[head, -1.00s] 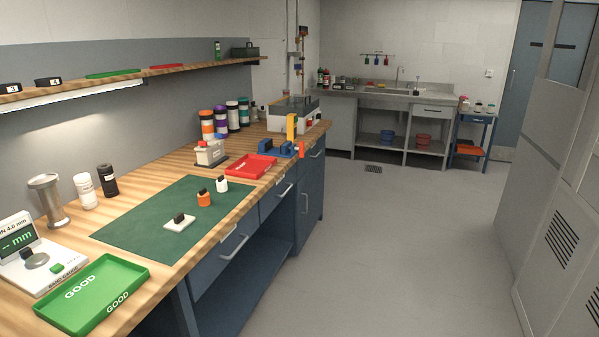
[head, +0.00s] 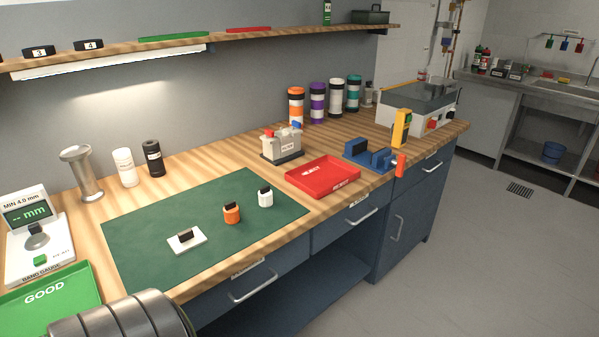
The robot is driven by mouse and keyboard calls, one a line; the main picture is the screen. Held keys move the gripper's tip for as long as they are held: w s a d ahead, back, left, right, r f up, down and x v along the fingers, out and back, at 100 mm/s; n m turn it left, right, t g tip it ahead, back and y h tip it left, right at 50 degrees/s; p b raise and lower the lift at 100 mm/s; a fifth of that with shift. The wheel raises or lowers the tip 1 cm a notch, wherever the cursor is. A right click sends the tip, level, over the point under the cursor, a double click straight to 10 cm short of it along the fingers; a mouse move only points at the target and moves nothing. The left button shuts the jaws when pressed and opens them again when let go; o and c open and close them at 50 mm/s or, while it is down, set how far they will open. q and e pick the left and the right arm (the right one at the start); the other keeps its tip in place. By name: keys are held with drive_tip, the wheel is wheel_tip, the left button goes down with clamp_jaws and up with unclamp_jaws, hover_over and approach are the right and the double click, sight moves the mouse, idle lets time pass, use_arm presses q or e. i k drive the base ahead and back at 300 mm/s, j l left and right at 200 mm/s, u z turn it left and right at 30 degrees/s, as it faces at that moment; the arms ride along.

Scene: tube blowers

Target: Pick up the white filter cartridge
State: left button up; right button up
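A small white cylinder with a black top (head: 265,198) stands upright on the green mat (head: 140,226), near the mat's right edge. An orange cylinder with a black top (head: 231,214) stands left of it, apart from it. A flat white block with a black knob (head: 186,240) lies further left on the mat. A taller white bottle (head: 124,168) stands behind the mat next to a black one (head: 154,158). No label on any of these reads as a filter cartridge. Neither gripper's fingers show in the head view.
A red tray (head: 322,177) and blue vise-like fixture (head: 366,155) stand right of the mat. A green GOOD tray (head: 55,300) and gauge (head: 38,245) are at left. Banded jars (head: 336,97) stand behind. The floor (head: 440,260) before the bench is clear.

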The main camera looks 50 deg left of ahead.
sight(265, 197)
drive_tip(key=i+u, duration=0.2)
drive_tip(key=i, duration=0.2)
drive_tip(key=i+l+u, duration=0.2)
drive_tip(key=i, duration=0.25)
drive_tip(key=i+u, duration=0.2)
drive_tip(key=i, duration=0.2)
drive_tip(key=i+l+u, duration=0.2)
drive_tip(key=i, duration=0.2)
